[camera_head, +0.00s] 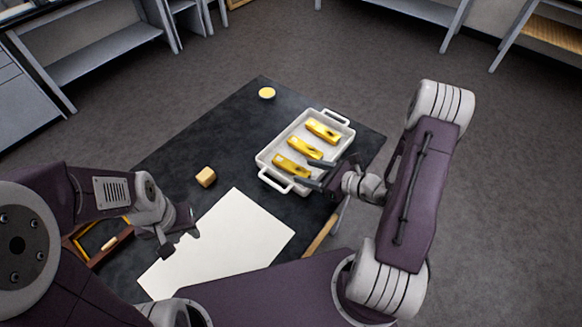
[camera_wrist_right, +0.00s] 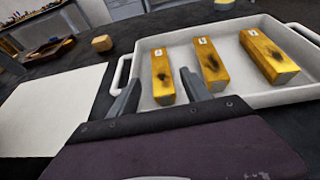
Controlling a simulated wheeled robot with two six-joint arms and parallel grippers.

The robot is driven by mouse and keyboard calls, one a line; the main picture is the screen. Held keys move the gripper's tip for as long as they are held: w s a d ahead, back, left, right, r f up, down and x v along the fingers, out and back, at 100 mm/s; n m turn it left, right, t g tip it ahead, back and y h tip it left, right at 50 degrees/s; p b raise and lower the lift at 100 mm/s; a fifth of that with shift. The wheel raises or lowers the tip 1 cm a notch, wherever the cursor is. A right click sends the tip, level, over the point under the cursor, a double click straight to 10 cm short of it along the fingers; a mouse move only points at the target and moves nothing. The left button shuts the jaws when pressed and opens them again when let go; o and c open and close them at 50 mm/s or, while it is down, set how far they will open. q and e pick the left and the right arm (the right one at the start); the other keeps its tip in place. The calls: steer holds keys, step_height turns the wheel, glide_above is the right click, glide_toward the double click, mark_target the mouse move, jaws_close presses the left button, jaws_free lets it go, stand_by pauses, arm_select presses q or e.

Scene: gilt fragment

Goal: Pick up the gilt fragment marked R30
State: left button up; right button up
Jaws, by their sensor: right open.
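Three gilt bars lie side by side in a white tray (camera_head: 262,158). They are the near bar (camera_head: 290,165), the middle bar (camera_head: 305,147) and the far bar (camera_head: 322,131). In the right wrist view each has a small white label too small to read, so I cannot tell which is R30. There the near bar (camera_wrist_right: 162,85) is leftmost, then the middle bar (camera_wrist_right: 211,65) and the far bar (camera_wrist_right: 268,57). My right gripper (camera_head: 312,174) is open at the tray's right side, its fingers (camera_wrist_right: 159,82) pointing toward the near bar. My left gripper (camera_head: 181,241) is open and empty over the white sheet.
A white sheet (camera_head: 235,235) lies on the dark table (camera_head: 230,135). A small wooden block (camera_head: 206,177) and a round yellow disc (camera_head: 267,93) stand clear of the tray. A wooden-framed box (camera_head: 95,240) is at the left. The tray has raised walls and end handles.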

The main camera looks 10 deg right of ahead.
mark_target(295, 168)
steer(key=x, duration=0.5)
steer(key=shift+w+f+p, duration=0.1)
steer(key=shift+f+p, duration=0.05)
steer(key=shift+p, duration=0.2)
steer(key=shift+d, duration=0.1)
steer(key=c, duration=0.4)
jaws_close()
step_height(295, 168, up, 5)
steer(key=shift+f, duration=0.15)
steer(key=w+d+r, duration=0.3)
steer(key=d+r, duration=0.3)
steer(key=d, duration=0.5)
steer(key=shift+w+r, duration=0.2)
steer(key=shift+w, duration=0.15)
